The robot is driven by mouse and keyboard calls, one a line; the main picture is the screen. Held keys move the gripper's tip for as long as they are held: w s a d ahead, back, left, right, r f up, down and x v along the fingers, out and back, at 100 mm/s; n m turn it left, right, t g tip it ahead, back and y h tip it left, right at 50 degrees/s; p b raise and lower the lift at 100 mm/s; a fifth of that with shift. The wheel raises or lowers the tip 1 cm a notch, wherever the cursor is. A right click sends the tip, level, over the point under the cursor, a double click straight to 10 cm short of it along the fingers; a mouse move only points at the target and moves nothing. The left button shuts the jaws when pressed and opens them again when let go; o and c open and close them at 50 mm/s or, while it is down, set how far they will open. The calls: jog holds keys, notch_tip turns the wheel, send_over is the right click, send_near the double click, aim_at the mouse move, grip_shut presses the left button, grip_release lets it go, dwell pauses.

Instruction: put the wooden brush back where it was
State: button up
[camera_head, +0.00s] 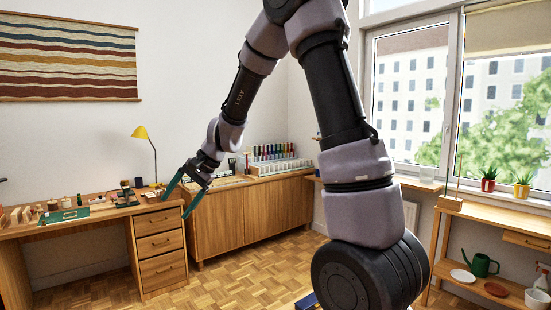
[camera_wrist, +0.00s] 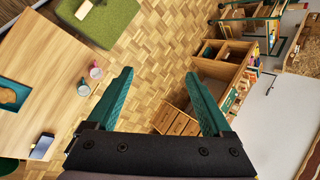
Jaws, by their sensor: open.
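My gripper (camera_head: 174,208) is open in the head view, its two green fingers spread and pointing down to the left, in front of the desk's right end. In the wrist view my gripper (camera_wrist: 159,74) has nothing between its fingers, only floor and furniture beyond. I cannot make out the wooden brush for certain in either view. Small wooden items lie on and around a green mat (camera_head: 63,216) on the desk (camera_head: 100,212), too small to tell apart.
A wooden cabinet (camera_head: 240,217) with colourful bottles on a white rack (camera_head: 282,167) stands right of the desk. A yellow lamp (camera_head: 140,132) rises at the desk's back. A shelf bench (camera_head: 490,210) with pots stands at the right. The parquet floor (camera_head: 235,275) between is open.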

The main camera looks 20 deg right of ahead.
jog(key=s+d+r+n+t+h, duration=0.1)
jog(key=s+d+r+t+h, duration=0.1)
jog(key=s+d+r, duration=0.5)
jog(key=s+d+r+n+t+h, duration=0.2)
jog(key=s+d+r, duration=0.6)
jog(key=s+d, duration=0.4)
jog(key=s+h, duration=0.1)
jog(key=s, duration=0.2)
jog(key=shift+d+t, duration=0.2)
jog(key=shift+t, duration=0.2)
jog(key=shift+s, duration=0.1)
